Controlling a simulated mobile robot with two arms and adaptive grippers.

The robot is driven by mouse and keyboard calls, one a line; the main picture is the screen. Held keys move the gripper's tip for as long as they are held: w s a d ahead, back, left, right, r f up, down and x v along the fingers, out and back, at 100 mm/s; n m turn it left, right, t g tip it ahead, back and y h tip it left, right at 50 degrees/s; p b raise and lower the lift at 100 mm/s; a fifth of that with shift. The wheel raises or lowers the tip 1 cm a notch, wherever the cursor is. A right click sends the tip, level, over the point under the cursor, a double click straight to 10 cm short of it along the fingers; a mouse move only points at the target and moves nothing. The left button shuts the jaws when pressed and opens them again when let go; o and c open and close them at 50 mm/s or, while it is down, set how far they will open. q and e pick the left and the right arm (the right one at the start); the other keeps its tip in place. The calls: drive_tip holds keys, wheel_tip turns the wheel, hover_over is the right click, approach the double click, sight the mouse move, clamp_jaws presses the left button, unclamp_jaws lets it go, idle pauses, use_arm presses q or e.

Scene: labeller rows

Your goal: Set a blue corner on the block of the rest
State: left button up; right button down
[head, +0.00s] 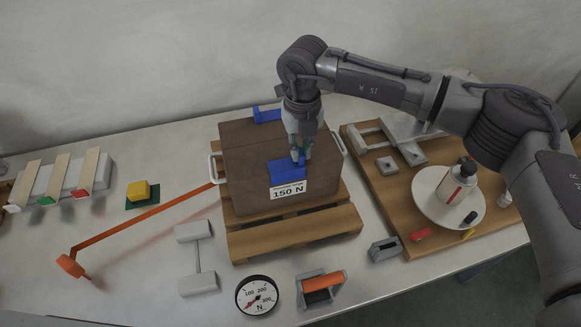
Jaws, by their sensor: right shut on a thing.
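The large brown block (246,186) sits on a wooden pallet (270,240) and has a white label reading 150 N (288,190). One blue corner (266,115) sits at the far top edge of the block. A second blue corner (284,171) is at the near top edge, above the label. My right gripper (299,157) points down and is shut on this near corner, which appears to touch the block. The fingers hide part of that corner, and its exact seating cannot be told. My left gripper is not in view.
A force dial (257,295), an orange-handled tool (322,284) and a grey H-shaped piece (197,259) lie in front. A yellow block (139,190) stands left. A white round plate (430,205) with a bottle (456,183) stands right.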

drive_tip(key=shift+r+p, duration=1.55)
drive_tip(key=shift+r, duration=2.5)
